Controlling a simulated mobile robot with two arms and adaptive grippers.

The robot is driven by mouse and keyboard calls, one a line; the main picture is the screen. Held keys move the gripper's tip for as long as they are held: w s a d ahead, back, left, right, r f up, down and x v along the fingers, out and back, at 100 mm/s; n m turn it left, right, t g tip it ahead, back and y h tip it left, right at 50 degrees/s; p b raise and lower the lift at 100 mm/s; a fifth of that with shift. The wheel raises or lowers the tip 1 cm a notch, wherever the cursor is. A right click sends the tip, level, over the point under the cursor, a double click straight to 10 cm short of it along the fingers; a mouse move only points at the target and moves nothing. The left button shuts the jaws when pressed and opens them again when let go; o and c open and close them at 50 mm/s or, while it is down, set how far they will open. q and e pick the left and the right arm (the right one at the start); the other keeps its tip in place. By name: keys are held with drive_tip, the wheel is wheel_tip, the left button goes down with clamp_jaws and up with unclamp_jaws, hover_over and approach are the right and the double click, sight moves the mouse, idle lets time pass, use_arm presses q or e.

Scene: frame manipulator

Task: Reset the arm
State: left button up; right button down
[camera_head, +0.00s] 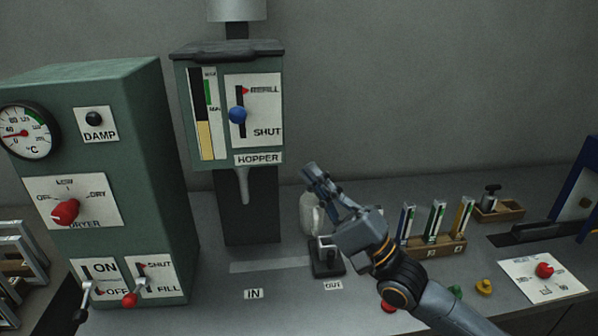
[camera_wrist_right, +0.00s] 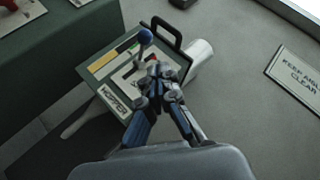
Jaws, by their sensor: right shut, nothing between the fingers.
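My right gripper (camera_head: 318,182) is in the middle of the head view, raised above the bench to the right of the hopper (camera_head: 256,158). Its fingers are shut with nothing between them, and it is apart from the hopper. The right wrist view shows the shut fingertips (camera_wrist_right: 158,75) in front of the hopper panel and its blue knob (camera_wrist_right: 145,36). In the head view the blue knob (camera_head: 238,115) sits on the slot between REFILL and SHUT. My left gripper is in neither view.
A green dryer cabinet (camera_head: 160,130) with a red dial (camera_head: 66,212) and levers stands at left. Right of my arm are a wooden rack (camera_head: 436,246) with coloured strips, a yellow knob (camera_head: 484,287) and a white dial plate (camera_head: 530,285). The bench strip by IN is clear.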

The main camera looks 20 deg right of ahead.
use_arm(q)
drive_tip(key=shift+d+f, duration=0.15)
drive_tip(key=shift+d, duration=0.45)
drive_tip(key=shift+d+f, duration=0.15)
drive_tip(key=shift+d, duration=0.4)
use_arm(e)
drive_tip(key=shift+s+d+f, duration=0.2)
drive_tip(key=shift+s+d, duration=0.05)
drive_tip(key=shift+s, duration=0.3)
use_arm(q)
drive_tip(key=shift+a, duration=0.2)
